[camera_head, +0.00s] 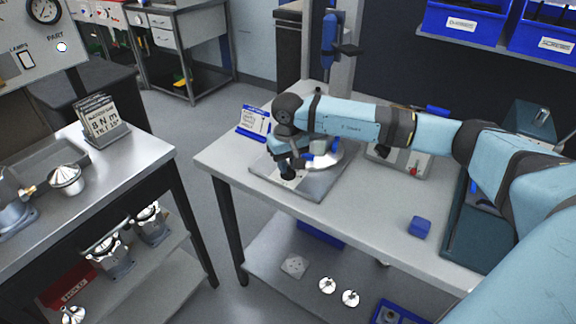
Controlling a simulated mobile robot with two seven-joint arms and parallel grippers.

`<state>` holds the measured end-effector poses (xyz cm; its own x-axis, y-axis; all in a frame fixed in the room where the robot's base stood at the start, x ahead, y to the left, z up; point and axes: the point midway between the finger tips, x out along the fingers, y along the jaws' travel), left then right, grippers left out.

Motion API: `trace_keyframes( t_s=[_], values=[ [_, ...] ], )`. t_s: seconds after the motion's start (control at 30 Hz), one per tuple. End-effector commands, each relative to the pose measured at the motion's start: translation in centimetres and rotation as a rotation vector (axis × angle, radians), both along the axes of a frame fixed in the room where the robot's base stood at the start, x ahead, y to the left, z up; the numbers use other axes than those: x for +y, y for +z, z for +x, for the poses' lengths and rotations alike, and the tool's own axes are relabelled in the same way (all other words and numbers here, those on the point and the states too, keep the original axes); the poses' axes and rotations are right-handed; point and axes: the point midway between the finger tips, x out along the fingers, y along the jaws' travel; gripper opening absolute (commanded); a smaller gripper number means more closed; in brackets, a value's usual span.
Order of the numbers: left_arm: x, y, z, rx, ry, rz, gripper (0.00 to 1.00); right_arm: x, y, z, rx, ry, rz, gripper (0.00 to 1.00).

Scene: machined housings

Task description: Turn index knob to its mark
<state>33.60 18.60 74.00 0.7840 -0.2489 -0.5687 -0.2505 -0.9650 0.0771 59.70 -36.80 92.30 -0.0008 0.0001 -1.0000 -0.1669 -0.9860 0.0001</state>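My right arm reaches in from the right over the workbench (390,220). My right gripper (292,166) points down over the left part of a flat metal plate (318,188). A small dark knob-like part (288,174) shows right at the fingertips; it may be the index knob. Whether the fingers touch or grip it is too small to tell. Its mark cannot be made out. A shiny round metal part (326,160) sits on the plate, partly hidden by my wrist. My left gripper is not in view.
A small blue block (419,227) lies nearer the front edge. The bench front between plate and block is clear.

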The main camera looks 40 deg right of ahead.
Motion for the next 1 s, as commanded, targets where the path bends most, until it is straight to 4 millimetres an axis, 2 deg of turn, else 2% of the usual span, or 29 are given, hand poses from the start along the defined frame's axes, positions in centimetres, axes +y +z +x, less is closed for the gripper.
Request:
trace_keyframes(
  t_s=[0.13,0.4,0.43,0.53,1.0],
  values=[
    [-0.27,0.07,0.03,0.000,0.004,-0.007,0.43,0.00,-0.91,0.02,-0.001,0.000,0.000,0.24],
    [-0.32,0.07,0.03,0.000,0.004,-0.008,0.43,0.00,-1.05,0.01,-0.001,0.000,0.001,0.24],
    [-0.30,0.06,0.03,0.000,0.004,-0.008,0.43,0.00,-1.05,0.01,-0.001,0.000,0.001,0.22],
    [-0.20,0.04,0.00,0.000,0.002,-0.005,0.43,0.00,-1.04,0.01,-0.001,-0.001,0.001,0.00],
    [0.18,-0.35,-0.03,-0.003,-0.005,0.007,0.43,-0.01,-1.12,0.02,-0.001,-0.073,0.000,0.00]
  ],
)
